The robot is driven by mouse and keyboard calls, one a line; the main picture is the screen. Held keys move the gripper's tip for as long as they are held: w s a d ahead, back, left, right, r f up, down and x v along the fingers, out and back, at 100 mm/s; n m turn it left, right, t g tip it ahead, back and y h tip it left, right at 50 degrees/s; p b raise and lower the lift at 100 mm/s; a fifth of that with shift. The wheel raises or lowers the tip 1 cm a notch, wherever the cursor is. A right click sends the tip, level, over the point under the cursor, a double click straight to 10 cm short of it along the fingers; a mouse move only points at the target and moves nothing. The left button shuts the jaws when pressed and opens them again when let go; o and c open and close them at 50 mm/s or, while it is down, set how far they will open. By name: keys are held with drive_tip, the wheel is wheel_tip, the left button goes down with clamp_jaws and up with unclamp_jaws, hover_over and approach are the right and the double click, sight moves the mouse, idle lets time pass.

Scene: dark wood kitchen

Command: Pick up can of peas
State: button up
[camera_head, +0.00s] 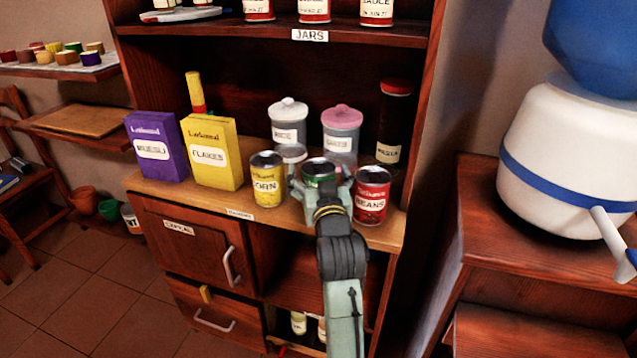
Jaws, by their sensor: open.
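A green can (319,170), its label mostly hidden by my gripper, stands on the wooden counter between the yellow corn can (267,178) and the red beans can (372,196). It is likely the can of peas, but I cannot read its label. My gripper (320,186) is open at the front of the green can, with its fingers to the left and right of it. I cannot tell whether the fingers touch the can.
Two lidded jars (289,122) (341,134) and a dark bottle (393,123) stand behind the cans. Purple muesli (157,146) and yellow flakes (211,152) boxes stand to the left. A jar shelf (270,33) hangs above. A white and blue dispenser (560,150) is at right.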

drive_tip(key=shift+w+a, duration=0.1)
drive_tip(key=shift+w, duration=0.55)
drive_tip(key=shift+c, duration=0.4)
drive_tip(key=c, duration=1.6)
drive_tip(key=shift+r, duration=0.1)
drive_tip(key=shift+c, duration=0.3)
drive_tip(key=shift+r, duration=0.1)
